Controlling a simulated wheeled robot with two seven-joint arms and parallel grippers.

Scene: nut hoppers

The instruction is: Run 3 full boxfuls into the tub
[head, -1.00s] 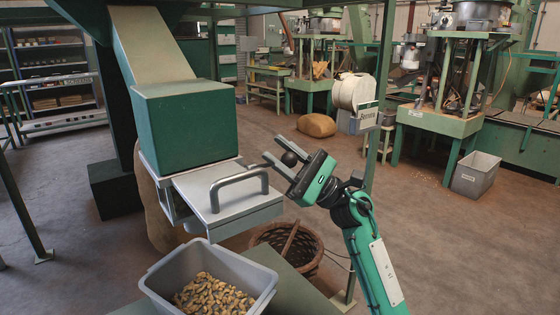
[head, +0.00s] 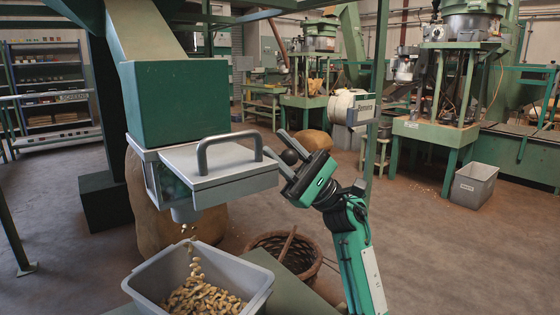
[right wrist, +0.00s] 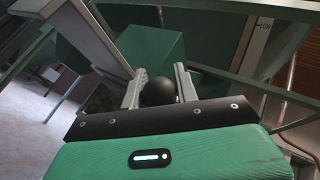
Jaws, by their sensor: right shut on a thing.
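A grey tub (head: 236,270) stands under the hopper with a heap of brown nuts (head: 200,298) in it. More nuts (head: 193,258) are falling into it from a short spout (head: 185,213). The spout is under a metal box (head: 222,165) with a bar handle (head: 230,140), below the green hopper (head: 182,100). My right gripper (head: 287,154) is right of the metal box, with its fingers around a dark ball knob (head: 289,157). The knob also shows between the fingers in the right wrist view (right wrist: 158,92). What the knob joins is hidden. My left gripper is out of view.
A wicker basket (head: 300,262) stands on the floor right of the tub. A big brown sack (head: 150,215) is behind the spout. A green post (head: 378,110) rises behind my right arm. Open floor lies to the right.

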